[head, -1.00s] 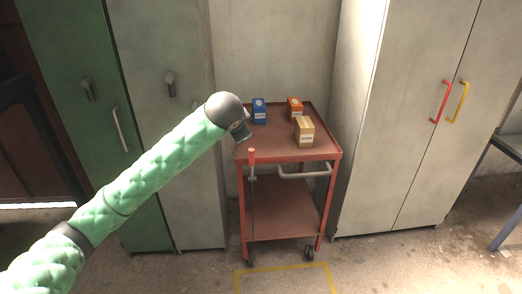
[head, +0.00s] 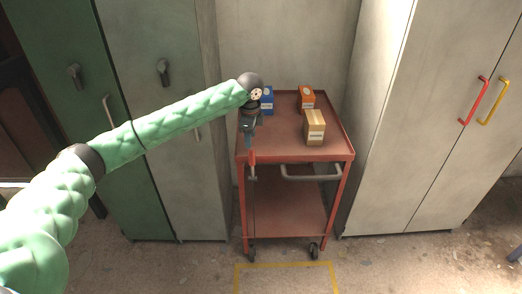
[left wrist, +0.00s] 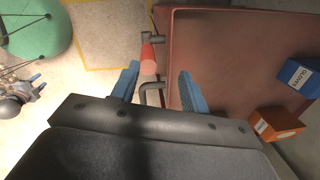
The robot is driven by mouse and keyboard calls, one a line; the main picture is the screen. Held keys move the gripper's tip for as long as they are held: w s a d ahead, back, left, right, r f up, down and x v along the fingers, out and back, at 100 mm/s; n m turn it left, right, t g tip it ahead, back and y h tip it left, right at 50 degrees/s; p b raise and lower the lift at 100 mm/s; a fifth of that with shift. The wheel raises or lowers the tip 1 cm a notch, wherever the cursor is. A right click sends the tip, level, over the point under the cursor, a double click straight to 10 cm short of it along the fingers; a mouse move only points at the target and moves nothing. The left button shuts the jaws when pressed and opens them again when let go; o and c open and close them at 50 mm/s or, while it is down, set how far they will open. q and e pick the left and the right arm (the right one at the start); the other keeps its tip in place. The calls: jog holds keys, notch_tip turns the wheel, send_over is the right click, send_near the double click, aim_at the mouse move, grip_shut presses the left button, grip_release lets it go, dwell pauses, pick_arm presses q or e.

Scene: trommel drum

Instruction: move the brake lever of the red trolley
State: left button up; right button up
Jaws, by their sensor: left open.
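The red trolley (head: 342,158) stands between pale cabinets. Its brake lever (head: 252,158) has a red grip on a thin upright rod at the front left corner. My left gripper (head: 249,143) is open and points down just above the grip, over the trolley's front left edge. In the left wrist view, the red grip (left wrist: 148,62) lies between the lines of the two blue fingers (left wrist: 157,80), nearer the left one. I cannot tell whether either finger touches it. My right gripper (left wrist: 39,85) seems to show small at the left wrist view's left edge; its jaws are too small to judge.
On the trolley top stand a blue box (head: 267,101), an orange box (head: 306,98) and a tan box (head: 314,128). A grey push handle (head: 312,177) is on its front. A yellow line (head: 285,264) marks the floor. Cabinets (head: 395,110) flank the trolley closely.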

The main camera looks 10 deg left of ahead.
aim_at(252, 155)
pick_arm(q)
jog(key=shift+w+d+f+m, duration=0.1)
jog(key=shift+d+f+m, duration=0.05)
jog(key=shift+m, duration=0.15)
jog(key=shift+d+m+g, duration=0.1)
jog(key=shift+m+g, duration=0.2)
jog(key=shift+m, duration=0.1)
jog(key=shift+s+d+m+h, duration=0.1)
jog(key=shift+s+m+h, duration=0.2)
jog(key=shift+s+m, duration=0.35)
jog(key=shift+m, duration=0.55)
jog(key=shift+f+p, duration=1.05)
jog(key=shift+f, duration=2.75)
pick_arm(e)
notch_tip(252, 155, down, 9)
jog(key=d, duration=0.1)
jog(key=shift+s+t, duration=0.3)
pick_arm(q)
grip_shut()
